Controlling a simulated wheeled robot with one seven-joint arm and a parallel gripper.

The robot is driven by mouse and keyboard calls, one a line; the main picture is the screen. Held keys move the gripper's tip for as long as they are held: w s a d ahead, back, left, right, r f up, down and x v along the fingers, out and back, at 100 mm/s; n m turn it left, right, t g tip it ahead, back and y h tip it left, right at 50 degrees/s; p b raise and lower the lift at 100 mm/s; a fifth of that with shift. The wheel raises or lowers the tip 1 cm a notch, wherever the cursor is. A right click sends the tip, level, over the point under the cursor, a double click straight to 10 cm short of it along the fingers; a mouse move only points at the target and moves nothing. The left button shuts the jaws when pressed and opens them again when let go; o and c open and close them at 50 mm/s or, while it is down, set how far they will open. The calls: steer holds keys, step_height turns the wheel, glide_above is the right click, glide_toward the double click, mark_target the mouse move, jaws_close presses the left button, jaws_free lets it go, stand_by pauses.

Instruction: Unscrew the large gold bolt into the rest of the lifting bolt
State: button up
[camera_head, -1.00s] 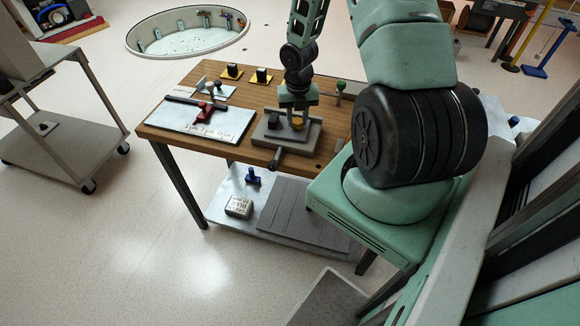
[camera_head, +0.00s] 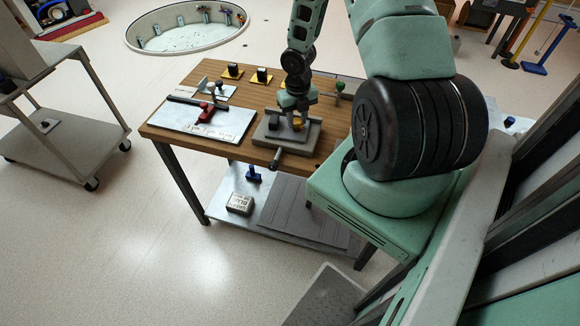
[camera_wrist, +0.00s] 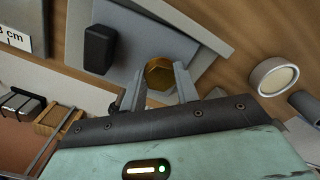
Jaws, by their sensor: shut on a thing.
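The large gold bolt (camera_wrist: 158,72) shows its hexagonal head between the two fingers of my gripper (camera_wrist: 157,86) in the wrist view. The fingers are shut on its sides. In the head view the gold bolt (camera_head: 298,125) is a small gold spot on the grey block (camera_head: 312,138) at the table's front right, under my gripper (camera_head: 297,117). The bolt's shank is hidden. A dark upright piece (camera_wrist: 100,48) stands beside it on the grey plate. I cannot tell which thing is the lifting bolt's rest.
The wooden table (camera_head: 190,88) also bears a white sheet (camera_head: 225,123) with a red tool (camera_head: 208,114), two yellow pads with black blocks (camera_head: 263,76), and a green-knobbed piece (camera_head: 340,88). A grey box (camera_head: 240,204) lies on the lower shelf. A cart (camera_head: 60,140) stands left.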

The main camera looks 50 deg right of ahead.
steer(key=shift+r+n+p, duration=0.2)
steer(key=shift+n+p, duration=0.6)
steer(key=shift+p, duration=0.15)
steer(key=shift+f+n+p, duration=0.2)
steer(key=shift+n+p, duration=0.15)
steer(key=shift+n, duration=0.35)
steer(key=shift+a+r+n+p, duration=0.1)
steer(key=shift+r+n+p, duration=0.15)
steer(key=shift+n+p, duration=0.6)
steer(key=shift+f+n+p, duration=0.1)
steer(key=shift+n+p, duration=0.45)
steer(key=shift+p, duration=0.15)
steer(key=shift+f, duration=0.15)
steer(key=o, duration=1.2)
